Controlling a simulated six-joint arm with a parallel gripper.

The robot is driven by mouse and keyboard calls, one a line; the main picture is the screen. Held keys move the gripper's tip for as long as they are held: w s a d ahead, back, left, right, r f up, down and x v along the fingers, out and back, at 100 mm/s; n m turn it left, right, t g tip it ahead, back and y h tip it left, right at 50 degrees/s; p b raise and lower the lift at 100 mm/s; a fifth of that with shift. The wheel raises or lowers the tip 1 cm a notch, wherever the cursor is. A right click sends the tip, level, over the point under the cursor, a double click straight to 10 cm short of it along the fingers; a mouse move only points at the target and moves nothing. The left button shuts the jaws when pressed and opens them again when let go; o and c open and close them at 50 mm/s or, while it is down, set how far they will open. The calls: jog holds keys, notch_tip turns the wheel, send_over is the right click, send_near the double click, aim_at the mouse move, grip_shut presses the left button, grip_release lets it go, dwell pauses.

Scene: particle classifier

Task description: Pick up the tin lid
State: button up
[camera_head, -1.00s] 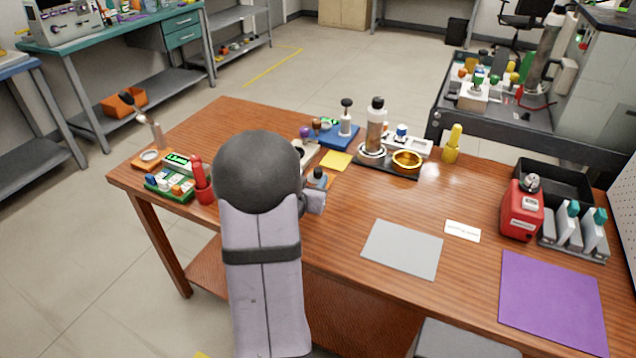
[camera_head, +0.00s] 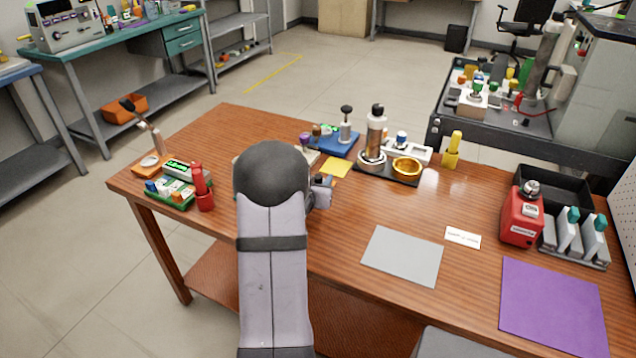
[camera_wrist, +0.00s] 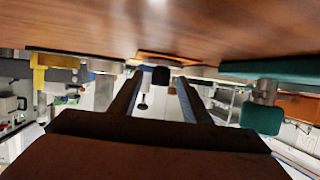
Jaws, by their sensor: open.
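My gripper (camera_wrist: 160,88) is open in the wrist view, its two dark fingers apart and pointing forward, low over the wooden table. The wrist picture is upside down, with the table at the top. A small dark-capped object (camera_wrist: 161,76) shows between the fingertips, by an orange pad (camera_wrist: 165,57); I cannot tell its distance, and nothing looks gripped. I cannot pick out the tin lid for certain in either view.
A dark tray (camera_head: 400,182) holds a brass dish (camera_head: 407,167) and a tall bottle (camera_head: 376,130). A grey mat (camera_head: 402,255), purple mat (camera_head: 552,306) and red device (camera_head: 521,213) lie right. The front middle is clear.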

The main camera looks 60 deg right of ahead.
aim_at(317, 176)
jog(key=shift+w+d+f, duration=0.15)
jog(key=shift+d+f, duration=0.1)
jog(key=shift+d, duration=0.4)
grip_shut()
jog(key=shift+r, duration=0.1)
notch_tip(317, 176, up, 10)
jog(key=shift+f+p, duration=0.25)
jog(key=shift+p, duration=0.45)
jog(key=shift+w+a+r, duration=0.1)
jog(key=shift+r, duration=0.2)
